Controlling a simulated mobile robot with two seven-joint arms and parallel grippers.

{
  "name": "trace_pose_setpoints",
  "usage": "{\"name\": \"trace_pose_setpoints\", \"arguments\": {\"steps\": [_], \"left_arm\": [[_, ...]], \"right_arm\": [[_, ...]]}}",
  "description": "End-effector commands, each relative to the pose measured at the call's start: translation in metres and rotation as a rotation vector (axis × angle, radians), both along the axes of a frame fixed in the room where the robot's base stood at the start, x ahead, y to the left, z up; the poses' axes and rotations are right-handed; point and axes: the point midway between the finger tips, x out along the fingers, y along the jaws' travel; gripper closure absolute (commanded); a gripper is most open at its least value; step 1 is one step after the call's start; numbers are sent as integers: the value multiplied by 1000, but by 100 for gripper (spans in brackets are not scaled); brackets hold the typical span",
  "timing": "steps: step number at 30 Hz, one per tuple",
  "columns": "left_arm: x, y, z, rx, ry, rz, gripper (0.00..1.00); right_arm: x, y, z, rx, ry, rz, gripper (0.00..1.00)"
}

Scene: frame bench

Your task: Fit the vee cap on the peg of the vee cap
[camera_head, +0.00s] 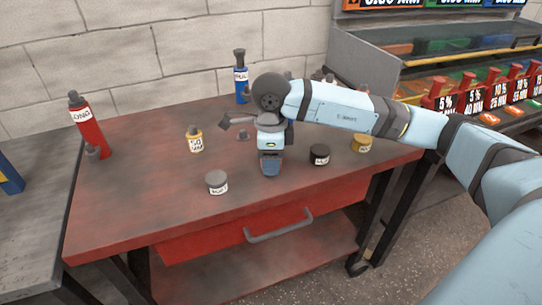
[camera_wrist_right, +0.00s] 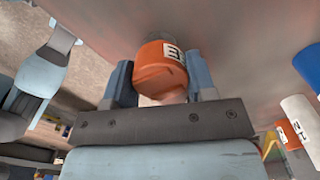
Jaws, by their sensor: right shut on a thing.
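My right gripper (camera_head: 270,170) points down over the middle of the red bench top. In the wrist view, its two blue fingers (camera_wrist_right: 161,78) are shut on an orange piece (camera_wrist_right: 158,62) with a white label; only letters like "EE" show, which fits the vee cap. The orange piece does not show in the head view, where the gripper hides it. A small grey knob (camera_head: 243,135) stands on the bench left of the gripper; I cannot tell whether it is the vee cap's peg. My left gripper is not in view.
On the bench stand a red bottle (camera_head: 86,122), a blue bottle (camera_head: 241,80), a yellow jar (camera_head: 195,140), a grey-topped jar (camera_head: 217,183), a black jar (camera_head: 319,156) and another yellow jar (camera_head: 361,143). The front left of the bench top is clear.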

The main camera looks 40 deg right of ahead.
Motion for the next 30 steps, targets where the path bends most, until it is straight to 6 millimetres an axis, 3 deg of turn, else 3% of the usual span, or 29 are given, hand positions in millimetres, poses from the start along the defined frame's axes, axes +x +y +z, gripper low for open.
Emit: {"name": "trace_pose_setpoints", "arguments": {"steps": [25, 26, 29, 30], "left_arm": [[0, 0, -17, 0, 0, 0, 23], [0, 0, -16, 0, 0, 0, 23], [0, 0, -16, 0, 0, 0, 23], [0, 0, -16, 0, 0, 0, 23]], "right_arm": [[0, 0, -22, 0, 0, 0, 76], [0, 0, -21, 0, 0, 0, 44], [0, 0, -21, 0, 0, 0, 21], [0, 0, -21, 0, 0, 0, 19]]}}
